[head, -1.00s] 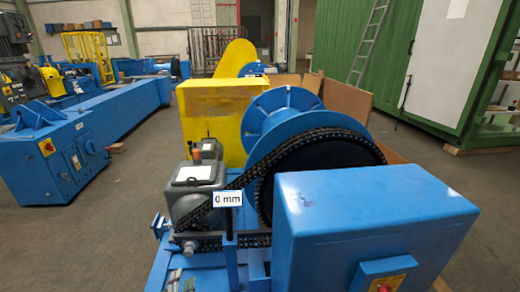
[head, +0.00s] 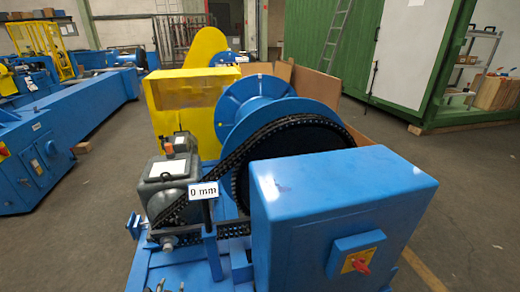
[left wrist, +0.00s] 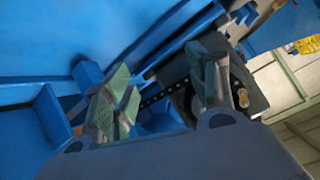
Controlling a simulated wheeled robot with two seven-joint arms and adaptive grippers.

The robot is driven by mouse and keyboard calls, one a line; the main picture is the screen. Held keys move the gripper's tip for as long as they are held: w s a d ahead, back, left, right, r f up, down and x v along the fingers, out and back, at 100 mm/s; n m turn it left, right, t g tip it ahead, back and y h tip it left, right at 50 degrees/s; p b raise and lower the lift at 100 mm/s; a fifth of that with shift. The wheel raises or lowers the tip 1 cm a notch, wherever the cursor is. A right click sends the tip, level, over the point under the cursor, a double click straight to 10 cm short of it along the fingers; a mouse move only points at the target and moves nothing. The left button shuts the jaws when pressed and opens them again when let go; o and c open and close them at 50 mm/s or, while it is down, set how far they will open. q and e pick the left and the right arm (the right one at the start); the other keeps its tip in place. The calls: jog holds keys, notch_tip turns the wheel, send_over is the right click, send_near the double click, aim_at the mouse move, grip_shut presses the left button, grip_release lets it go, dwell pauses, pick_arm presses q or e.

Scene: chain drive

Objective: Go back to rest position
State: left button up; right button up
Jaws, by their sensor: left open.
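In the left wrist view my left gripper (left wrist: 165,92) is open, its two fingers apart with green-grey pads, and nothing shows held between them. Blue machine parts and a dark chain show behind the fingers. My right gripper is in neither current view. In the head view a dark chain (head: 226,160) runs from the lower left around the big wheel beside the blue drum (head: 245,102). A grey motor unit (head: 170,175) stands left of the chain. A white "0 mm" sign (head: 203,190) stands in front of it. No gripper shows in the head view.
A blue cabinet (head: 335,195) with a red switch stands at the front right of the machine. A yellow box (head: 187,95) is behind the motor. A long blue beam (head: 85,105) lies at left. A green container (head: 400,60) stands behind. Grey floor is clear at right.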

pick_arm(q)
jog(key=s+d+r+g+h, duration=0.2)
jog(key=s+d+r+h, duration=0.15)
jog(key=d+r, duration=0.6)
jog(key=s+d+r+g+h, duration=0.2)
jog(key=s+d+r, duration=0.3)
jog(key=d+r, duration=0.5)
jog(key=s+d+f+g, duration=0.1)
jog(key=s+f, duration=0.1)
jog(key=s, duration=0.3)
jog(key=s+d+f+g, duration=0.1)
jog(key=s+f, duration=0.1)
jog(key=s, duration=0.4)
jog(key=shift+s+d+f+p, duration=0.25)
jog(key=shift+s+d+p, duration=0.05)
jog(key=shift+p, duration=0.15)
jog(key=shift+f+p, duration=0.3)
jog(key=shift+p, duration=0.45)
pick_arm(e)
jog(key=shift+d+f, duration=0.1)
jog(key=shift+f, duration=0.25)
